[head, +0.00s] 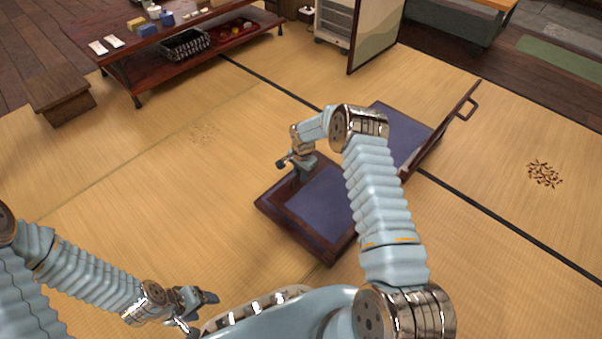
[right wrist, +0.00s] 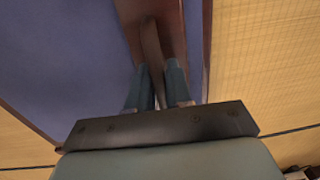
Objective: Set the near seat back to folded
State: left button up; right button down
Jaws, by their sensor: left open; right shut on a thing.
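The near seat (head: 322,196) is a low dark wooden frame with a blue-purple panel on the tatami. It looks flat and thick-edged; my right arm hides its right part. My right gripper (head: 284,163) is at its left end, low over the rim. In the right wrist view the right gripper (right wrist: 160,82) is shut on a narrow dark wooden piece, apparently the handle (right wrist: 151,45), with the blue panel (right wrist: 65,50) beside it. My left gripper (head: 207,305) is open and empty at the lower left, away from the seat.
Behind it lies a second blue-panelled seat (head: 388,111) with its back (head: 438,132) raised at the right. A low red-brown table (head: 150,48) and a wooden stool (head: 62,94) stand at the upper left. The tatami (head: 150,190) on the left is clear.

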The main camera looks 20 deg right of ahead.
jog(key=shift+f, duration=0.3)
jog(key=c, duration=1.2)
grip_release()
jog(key=shift+f, duration=0.15)
jog(key=r+p, duration=0.1)
jog(key=r, duration=0.8)
jog(key=r+p, duration=0.1)
jog(key=r, duration=0.4)
jog(key=shift+s+d+p, duration=0.15)
jog(key=shift+s+p, duration=0.2)
